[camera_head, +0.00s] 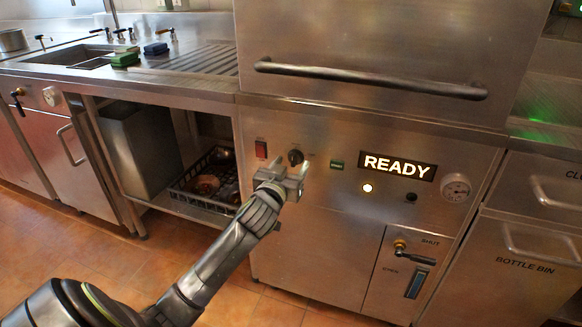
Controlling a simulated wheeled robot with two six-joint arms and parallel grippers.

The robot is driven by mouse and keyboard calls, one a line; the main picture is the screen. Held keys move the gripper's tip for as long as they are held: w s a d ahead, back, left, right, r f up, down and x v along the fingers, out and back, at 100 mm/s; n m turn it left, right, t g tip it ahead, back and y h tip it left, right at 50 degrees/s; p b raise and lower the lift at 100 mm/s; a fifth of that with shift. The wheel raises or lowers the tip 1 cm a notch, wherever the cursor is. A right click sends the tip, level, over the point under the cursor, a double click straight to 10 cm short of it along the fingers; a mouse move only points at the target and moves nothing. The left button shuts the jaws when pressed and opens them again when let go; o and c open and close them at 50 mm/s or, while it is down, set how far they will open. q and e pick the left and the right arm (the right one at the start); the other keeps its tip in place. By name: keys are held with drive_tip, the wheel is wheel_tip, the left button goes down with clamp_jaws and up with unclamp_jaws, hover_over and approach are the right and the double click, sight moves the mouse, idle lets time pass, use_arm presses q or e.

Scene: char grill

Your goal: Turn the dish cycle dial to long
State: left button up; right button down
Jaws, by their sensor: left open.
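The dish machine has a steel front panel (330,195) with a dark round dial (295,157) on it, right of a red switch (261,149). The dial's markings are too small to read. My left gripper (281,180) is open and empty. In the picture it is just below the dial and overlaps the panel. I cannot tell whether it touches the panel. My right gripper is not in view.
A lit READY display (398,166), a green button (337,165) and a gauge (457,188) are on the panel. A long handle (370,79) crosses the hood above. A black rack (207,205) stands in the open bay at left.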

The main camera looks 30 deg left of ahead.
use_arm(q)
drive_tip(key=shift+w+a, duration=0.1)
drive_tip(key=shift+w, duration=0.25)
drive_tip(key=shift+c, duration=0.4)
drive_tip(key=c, duration=0.9)
